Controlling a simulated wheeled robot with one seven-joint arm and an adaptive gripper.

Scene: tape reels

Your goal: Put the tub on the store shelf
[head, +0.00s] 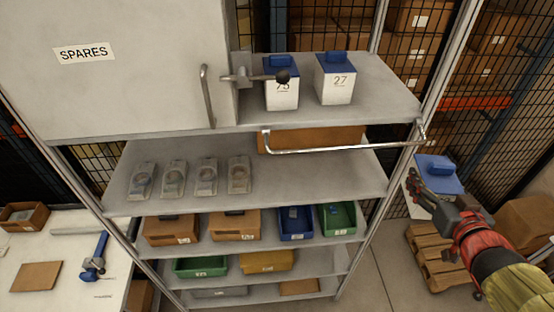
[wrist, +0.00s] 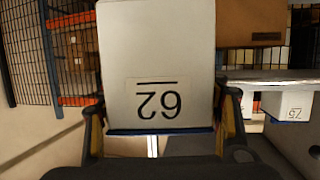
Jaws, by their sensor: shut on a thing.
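My gripper (head: 428,192) is at the right in the head view, outside the shelf unit's right post. It is shut on a white tub with a blue lid (head: 437,174). In the wrist view the tub (wrist: 157,60) fills the middle between the fingers (wrist: 163,125), its label 62 upside down in that picture. The top open shelf (head: 385,105) of the grey unit holds two similar tubs, one marked 75 (head: 282,92) and one marked 27 (head: 336,82). The held tub is right of this shelf, apart from it.
A rod with a black knob (head: 282,76) crosses in front of tub 75. A metal bar (head: 340,149) runs below the shelf's front edge. The SPARES door (head: 120,70) is at left. Bare shelf lies right of tub 27. Lower shelves hold reels (head: 174,178) and bins (head: 296,223).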

